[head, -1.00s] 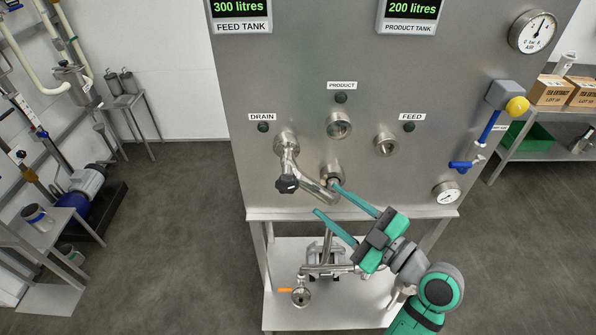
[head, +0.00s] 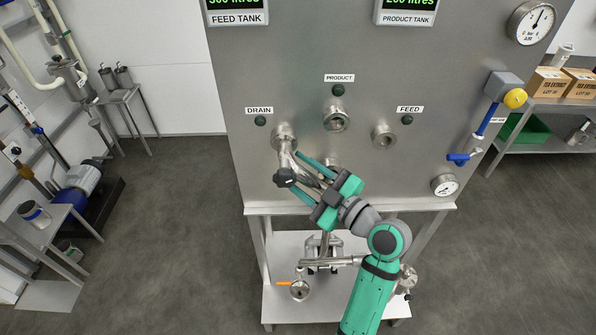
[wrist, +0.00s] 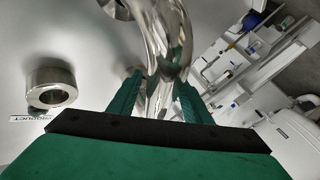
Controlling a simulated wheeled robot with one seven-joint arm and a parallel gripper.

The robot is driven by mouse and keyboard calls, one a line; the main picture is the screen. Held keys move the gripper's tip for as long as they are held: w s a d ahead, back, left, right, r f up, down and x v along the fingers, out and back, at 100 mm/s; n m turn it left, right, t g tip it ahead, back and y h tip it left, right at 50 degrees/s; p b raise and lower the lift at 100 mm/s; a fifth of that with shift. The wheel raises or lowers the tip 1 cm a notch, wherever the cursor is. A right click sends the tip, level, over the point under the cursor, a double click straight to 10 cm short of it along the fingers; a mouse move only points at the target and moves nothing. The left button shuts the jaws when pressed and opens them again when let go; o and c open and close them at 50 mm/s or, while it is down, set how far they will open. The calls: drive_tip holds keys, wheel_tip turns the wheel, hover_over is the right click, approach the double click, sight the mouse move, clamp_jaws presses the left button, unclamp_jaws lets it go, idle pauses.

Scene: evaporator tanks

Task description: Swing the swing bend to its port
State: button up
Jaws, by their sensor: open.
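In the wrist view, the bend's pipe (wrist: 166,50) runs between the two fingers (wrist: 157,95), one on each side; contact cannot be told. The PRODUCT port (head: 336,119) and FEED port (head: 383,136) are open steel stubs to the right.
A steel shelf (head: 384,316) with pipework stands below the panel (head: 300,60). A blue-handled valve (head: 489,122) and gauges are at the panel's right. Tables with a pump (head: 83,178) are at left, shelves with boxes at right. Floor between is free.

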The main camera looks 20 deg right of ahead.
drive_tip(key=c, duration=0.9)
clamp_jaws()
drive_tip(key=shift+d, duration=0.1)
